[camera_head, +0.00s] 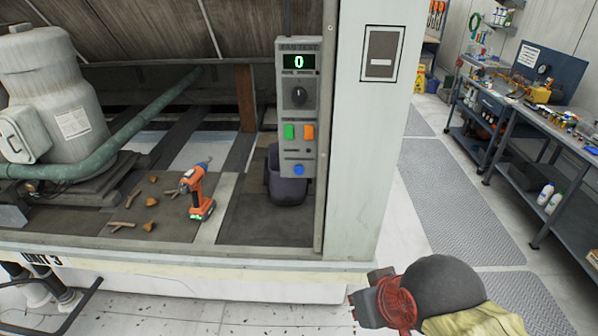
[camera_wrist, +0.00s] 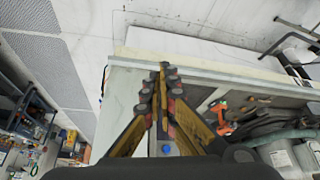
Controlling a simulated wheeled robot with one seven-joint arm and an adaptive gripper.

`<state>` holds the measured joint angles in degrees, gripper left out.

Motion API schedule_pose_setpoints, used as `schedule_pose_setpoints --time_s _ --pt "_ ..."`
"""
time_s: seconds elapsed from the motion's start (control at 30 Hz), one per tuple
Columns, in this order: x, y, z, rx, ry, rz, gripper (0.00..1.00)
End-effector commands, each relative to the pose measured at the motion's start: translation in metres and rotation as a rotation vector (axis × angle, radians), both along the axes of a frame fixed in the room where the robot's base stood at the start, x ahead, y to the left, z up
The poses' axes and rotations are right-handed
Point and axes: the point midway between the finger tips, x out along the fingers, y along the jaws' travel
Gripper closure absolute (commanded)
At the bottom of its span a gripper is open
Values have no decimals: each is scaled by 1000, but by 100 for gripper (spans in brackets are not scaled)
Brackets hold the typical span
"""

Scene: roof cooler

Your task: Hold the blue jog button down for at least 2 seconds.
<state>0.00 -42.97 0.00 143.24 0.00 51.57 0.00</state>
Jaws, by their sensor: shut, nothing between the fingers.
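The blue jog button (camera_head: 299,169) is the round button at the bottom of the grey control panel (camera_head: 283,150) on the pillar. It also shows in the wrist view (camera_wrist: 166,149), low between the bases of my fingers. My gripper (camera_wrist: 163,72) is shut and empty, its fingertips together in the wrist view. In the head view my wrist end is at the lower right, in front of and below the panel, apart from the button. The fingertips are hard to make out there.
Green (camera_head: 290,131) and orange (camera_head: 308,132) buttons and a dark knob (camera_head: 298,96) sit above the blue button. The display (camera_head: 299,61) reads 0. A workbench (camera_head: 560,130) is at right.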

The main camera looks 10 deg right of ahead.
Motion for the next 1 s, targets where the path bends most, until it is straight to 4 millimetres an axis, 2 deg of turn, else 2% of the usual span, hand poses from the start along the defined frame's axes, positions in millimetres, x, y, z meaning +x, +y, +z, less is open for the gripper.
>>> schedule_pose_setpoints --time_s 0.6,0.8,0.93,1.0 --pt "0 0 0 0 0 0 100" --pt "1 -6 7 0 23 -21 100" --pt "2 -14 -11 5 131 -53 100" --pt "4 -12 -21 43 197 -82 100"
